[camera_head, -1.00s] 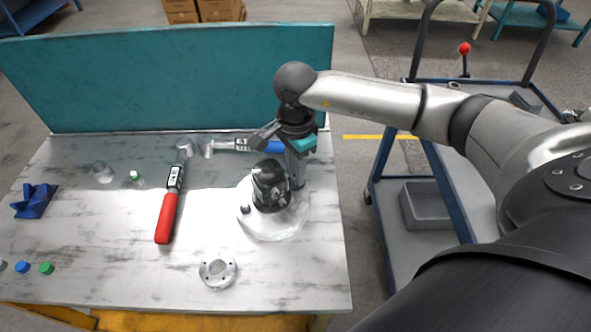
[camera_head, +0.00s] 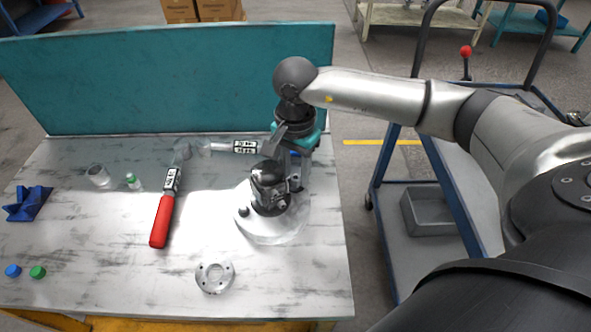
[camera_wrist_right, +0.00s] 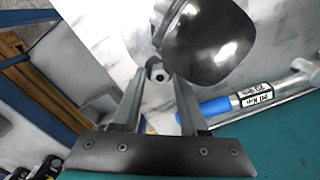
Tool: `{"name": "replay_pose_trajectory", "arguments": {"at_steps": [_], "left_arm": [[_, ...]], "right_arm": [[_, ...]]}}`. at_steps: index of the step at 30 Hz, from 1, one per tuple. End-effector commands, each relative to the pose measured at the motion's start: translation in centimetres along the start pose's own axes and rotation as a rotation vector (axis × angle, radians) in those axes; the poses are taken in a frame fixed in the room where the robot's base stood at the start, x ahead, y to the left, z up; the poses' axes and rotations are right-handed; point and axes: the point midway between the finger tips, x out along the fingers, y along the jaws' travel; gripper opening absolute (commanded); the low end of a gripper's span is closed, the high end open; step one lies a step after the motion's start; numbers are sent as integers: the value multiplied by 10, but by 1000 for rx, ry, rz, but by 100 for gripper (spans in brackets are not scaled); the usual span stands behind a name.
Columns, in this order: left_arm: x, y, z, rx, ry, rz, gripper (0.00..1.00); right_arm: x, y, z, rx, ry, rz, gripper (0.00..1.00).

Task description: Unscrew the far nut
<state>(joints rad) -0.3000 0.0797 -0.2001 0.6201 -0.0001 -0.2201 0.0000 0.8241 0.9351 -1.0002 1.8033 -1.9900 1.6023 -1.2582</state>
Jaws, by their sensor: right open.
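The dark hydraulic motor (camera_head: 266,184) stands on a pale round base (camera_head: 270,229) at the table's right. My right gripper (camera_head: 289,160) points down just behind the motor, partly hidden. In the right wrist view my right gripper (camera_wrist_right: 158,80) is open, its two fingers apart. A hex nut (camera_wrist_right: 155,71) shows between the fingertips, close to the motor's dark rounded body (camera_wrist_right: 208,45); contact cannot be told. Two other bolt or nut heads show on the base's near side in the head view, one at left (camera_head: 243,212) and one at right (camera_head: 282,205). My left gripper is not in view.
A red-handled wrench (camera_head: 161,222) lies left of the motor. A blue-handled wrench (camera_wrist_right: 217,107) lies behind it. A flanged ring (camera_head: 215,277) lies in front. Small caps, a glass and a blue piece sit at left. A teal panel (camera_head: 170,80) closes the back.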

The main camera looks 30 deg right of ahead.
Motion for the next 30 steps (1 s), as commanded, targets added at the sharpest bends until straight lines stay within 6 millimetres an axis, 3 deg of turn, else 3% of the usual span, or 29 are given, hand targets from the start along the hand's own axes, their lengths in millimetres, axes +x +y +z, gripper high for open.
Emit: {"name": "replay_pose_trajectory", "arguments": {"at_steps": [8,24,30], "left_arm": [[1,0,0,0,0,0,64],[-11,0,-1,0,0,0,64],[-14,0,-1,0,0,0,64]], "right_arm": [[-1,0,0,83,0,1,42],[-2,0,0,718,-1,0,42],[-1,0,0,884,-1,0,42]]}}
